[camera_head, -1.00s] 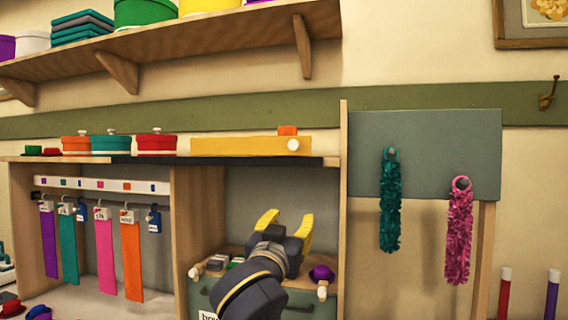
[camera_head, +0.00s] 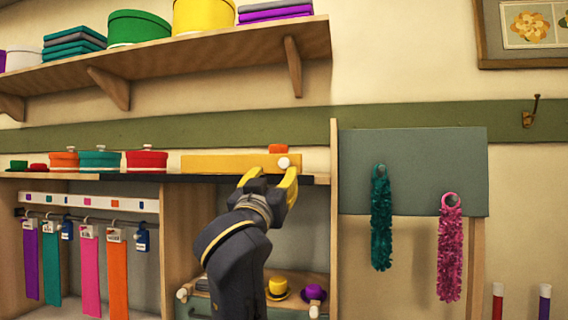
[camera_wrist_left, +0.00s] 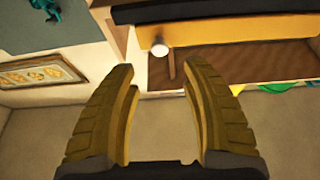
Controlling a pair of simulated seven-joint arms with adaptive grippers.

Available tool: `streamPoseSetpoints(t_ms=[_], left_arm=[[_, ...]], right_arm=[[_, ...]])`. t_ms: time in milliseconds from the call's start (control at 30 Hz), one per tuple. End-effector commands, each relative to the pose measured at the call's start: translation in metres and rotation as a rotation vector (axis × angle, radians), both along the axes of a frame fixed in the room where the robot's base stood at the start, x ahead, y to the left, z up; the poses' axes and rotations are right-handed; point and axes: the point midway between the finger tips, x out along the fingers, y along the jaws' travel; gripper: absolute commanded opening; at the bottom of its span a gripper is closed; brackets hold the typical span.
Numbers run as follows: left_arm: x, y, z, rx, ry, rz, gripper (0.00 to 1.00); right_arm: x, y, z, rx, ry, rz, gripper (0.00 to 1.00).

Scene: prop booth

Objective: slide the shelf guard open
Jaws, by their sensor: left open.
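The shelf guard (camera_head: 215,163) is a long yellow bar along the front of the black-edged shelf top. A white round knob (camera_head: 284,163) sits near its right end. My left gripper (camera_head: 270,178) is open and empty, just below and in front of the knob, with its yellow fingers pointing up. In the left wrist view the guard (camera_wrist_left: 225,32) and knob (camera_wrist_left: 158,51) lie beyond the fingertips, and the knob lines up with the gap between the fingers (camera_wrist_left: 157,75). No contact shows. My right gripper is not in view.
Red (camera_head: 147,160), teal (camera_head: 100,160) and orange (camera_head: 64,160) lidded pots stand left of the guard. An orange item (camera_head: 278,148) shows above its right end. A wooden post (camera_head: 335,220) and a grey-green panel (camera_head: 415,165) with feathery hangings are to the right.

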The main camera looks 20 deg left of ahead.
Motion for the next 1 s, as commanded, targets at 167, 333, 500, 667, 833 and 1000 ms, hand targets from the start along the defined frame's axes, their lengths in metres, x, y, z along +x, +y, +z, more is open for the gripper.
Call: streamPoseSetpoints(t_ms=[167, 333, 500, 667, 833, 1000], left_arm=[[0.031, 0.002, 0.013, 0.003, 0.002, 0.001, 0.47], [0.056, 0.004, 0.023, 0.001, 0.001, 0.002, 0.47], [0.075, 0.005, 0.031, 0.002, 0.001, 0.001, 0.47], [0.085, 0.005, 0.035, 0.0, 0.001, 0.001, 0.47], [0.09, 0.006, 0.037, 0.0, 0.001, 0.001, 0.47], [0.091, 0.006, 0.037, 0.0, 0.001, 0.0, 0.47]], right_arm=[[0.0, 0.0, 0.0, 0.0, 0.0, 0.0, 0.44], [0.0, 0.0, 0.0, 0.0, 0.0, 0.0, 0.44], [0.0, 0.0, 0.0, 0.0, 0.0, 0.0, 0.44], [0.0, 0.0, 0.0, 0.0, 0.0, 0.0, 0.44], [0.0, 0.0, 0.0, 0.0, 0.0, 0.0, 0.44], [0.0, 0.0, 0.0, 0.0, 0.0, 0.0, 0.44]])
